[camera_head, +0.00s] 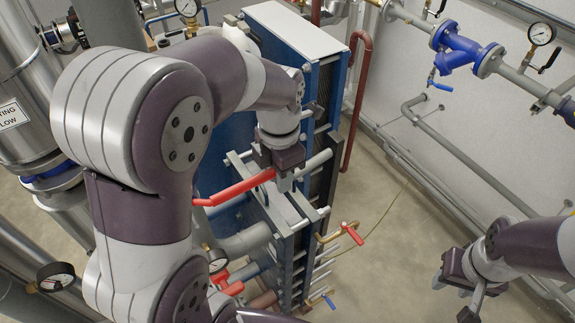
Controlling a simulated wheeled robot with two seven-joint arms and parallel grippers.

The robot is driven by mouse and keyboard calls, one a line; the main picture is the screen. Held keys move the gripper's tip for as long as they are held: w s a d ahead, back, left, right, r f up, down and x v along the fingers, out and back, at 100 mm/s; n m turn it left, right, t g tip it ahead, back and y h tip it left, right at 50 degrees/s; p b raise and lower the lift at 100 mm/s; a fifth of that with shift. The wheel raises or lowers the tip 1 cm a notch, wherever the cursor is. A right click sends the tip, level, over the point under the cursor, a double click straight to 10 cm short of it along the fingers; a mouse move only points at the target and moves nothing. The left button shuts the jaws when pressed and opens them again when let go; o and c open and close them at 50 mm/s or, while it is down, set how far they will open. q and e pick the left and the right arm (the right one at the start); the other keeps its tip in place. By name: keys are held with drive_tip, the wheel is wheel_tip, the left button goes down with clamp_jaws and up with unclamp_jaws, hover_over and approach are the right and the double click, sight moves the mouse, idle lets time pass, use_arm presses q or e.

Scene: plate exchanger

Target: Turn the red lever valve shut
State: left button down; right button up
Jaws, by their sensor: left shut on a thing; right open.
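A long red lever (238,188) slants up to the right across the front of the blue plate exchanger (228,148). My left gripper (285,183) is shut on the lever's upper right end. The fingers partly hide that end. My own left arm hides the area left of the lever, so the valve body under it is mostly out of sight. My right gripper (453,296) is open and empty at the lower right, above the floor and well apart from the exchanger.
A small brass valve with a red handle (353,234) sticks out right of the exchanger. A brown pipe (359,105) rises behind. Blue valve fittings (458,50) line the wall.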

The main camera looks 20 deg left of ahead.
use_arm(q)
drive_tip(key=shift+s+f, duration=0.1)
drive_tip(key=shift+f, duration=0.05)
drive_tip(key=c, duration=1.2)
unclamp_jaws()
drive_tip(key=shift+o, duration=0.7)
